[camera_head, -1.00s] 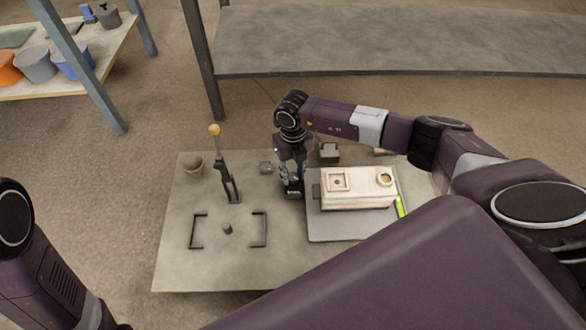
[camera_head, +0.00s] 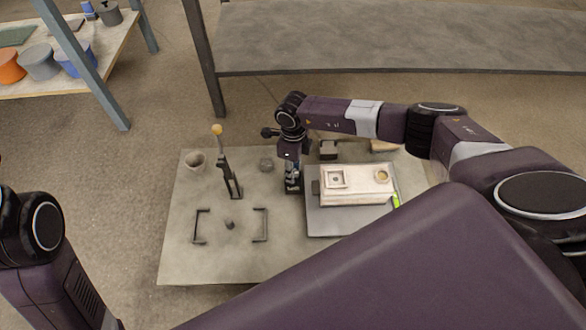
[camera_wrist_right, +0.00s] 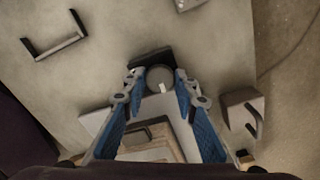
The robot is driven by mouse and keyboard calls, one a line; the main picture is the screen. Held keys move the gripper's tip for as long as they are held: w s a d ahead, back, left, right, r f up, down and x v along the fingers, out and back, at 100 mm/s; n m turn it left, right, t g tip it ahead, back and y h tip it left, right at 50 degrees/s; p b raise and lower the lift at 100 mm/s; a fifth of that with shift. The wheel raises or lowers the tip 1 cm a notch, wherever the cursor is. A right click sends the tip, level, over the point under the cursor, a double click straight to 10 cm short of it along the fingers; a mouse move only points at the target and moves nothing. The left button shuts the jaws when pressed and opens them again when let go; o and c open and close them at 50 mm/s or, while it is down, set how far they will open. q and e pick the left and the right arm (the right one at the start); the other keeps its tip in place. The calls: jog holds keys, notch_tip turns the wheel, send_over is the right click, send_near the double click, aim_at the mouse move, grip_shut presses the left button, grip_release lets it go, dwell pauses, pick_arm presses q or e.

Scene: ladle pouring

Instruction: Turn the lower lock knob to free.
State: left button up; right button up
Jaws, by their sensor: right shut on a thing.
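In the right wrist view, a round grey knob (camera_wrist_right: 160,78) with a small white mark on its face sits between my right gripper's fingertips (camera_wrist_right: 158,80). The fingers, with blue inner faces, are closed on its sides. A dark block (camera_wrist_right: 151,57) shows just behind the knob. In the head view my right gripper (camera_head: 292,183) points down at the table, left of the pale box (camera_head: 352,192); the knob is hidden there by the gripper. I cannot read any lock or free marking. Only part of my left arm shows; its gripper is out of view.
The pale box stands on a grey plate (camera_head: 325,227). A dark upright lever with a yellow ball (camera_head: 217,130) stands to the left, near a small pot (camera_head: 195,160). Dark corner brackets (camera_head: 197,228) lie in front.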

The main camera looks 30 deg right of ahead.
dwell(0.4)
jog(key=o, duration=1.2)
jog(key=shift+c, duration=0.2)
notch_tip(320, 180, up, 12)
